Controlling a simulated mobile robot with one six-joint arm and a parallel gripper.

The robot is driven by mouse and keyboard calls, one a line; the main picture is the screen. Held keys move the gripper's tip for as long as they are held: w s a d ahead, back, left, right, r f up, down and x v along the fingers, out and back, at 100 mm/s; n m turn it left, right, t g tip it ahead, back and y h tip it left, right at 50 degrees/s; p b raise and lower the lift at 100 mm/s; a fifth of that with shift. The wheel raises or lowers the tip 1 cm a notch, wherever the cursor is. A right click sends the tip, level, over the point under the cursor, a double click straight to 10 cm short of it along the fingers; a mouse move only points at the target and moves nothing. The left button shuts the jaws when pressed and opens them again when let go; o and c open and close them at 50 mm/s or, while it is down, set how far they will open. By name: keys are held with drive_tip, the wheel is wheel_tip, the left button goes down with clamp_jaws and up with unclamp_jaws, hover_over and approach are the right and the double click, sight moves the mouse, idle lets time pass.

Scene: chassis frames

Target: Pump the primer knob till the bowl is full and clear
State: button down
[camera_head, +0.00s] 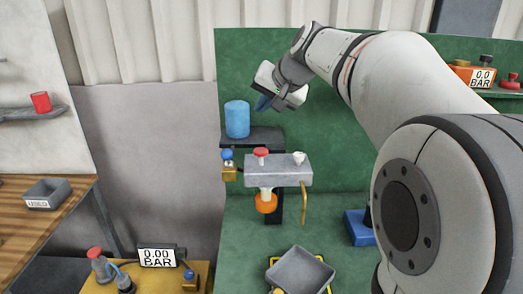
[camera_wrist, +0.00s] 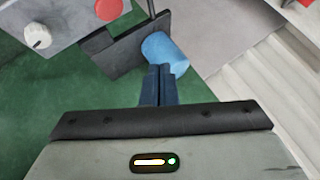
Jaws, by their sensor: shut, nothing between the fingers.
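A grey filter head (camera_head: 280,171) is mounted on the green panel. A red knob (camera_head: 261,152) and a white knob (camera_head: 299,158) stand on its top; I cannot tell by looks which is the primer. Both also show in the wrist view, red (camera_wrist: 108,8) and white (camera_wrist: 38,36). Below the head hang a pale neck and an orange round part (camera_head: 266,203); no fluid level can be made out. My gripper (camera_head: 262,104) is shut and empty, above and apart from the knobs. In the wrist view its blue fingers (camera_wrist: 160,70) overlap the blue cylinder's edge; contact is unclear.
The blue cylinder (camera_head: 237,119) stands on a dark shelf (camera_head: 262,138) behind the head. A brass valve with a blue knob (camera_head: 227,155) is at the left. A grey tray (camera_head: 301,272) sits below. My arm covers the right side.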

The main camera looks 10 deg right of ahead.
sight(260, 149)
drive_tip(key=shift+f+b, duration=3.35)
drive_tip(key=shift+f, duration=1)
drive_tip(key=shift+f, duration=0.1)
drive_tip(key=shift+f+b, duration=0.3)
drive_tip(key=shift+b, duration=0.05)
drive_tip(key=shift+f+b, duration=0.9)
drive_tip(key=shift+f, duration=0.15)
drive_tip(key=shift+r, duration=0.15)
drive_tip(key=shift+r+p, duration=1.1)
drive_tip(key=shift+r, duration=0.2)
drive_tip(key=shift+r+p, duration=1.9)
drive_tip(key=shift+r, duration=0.65)
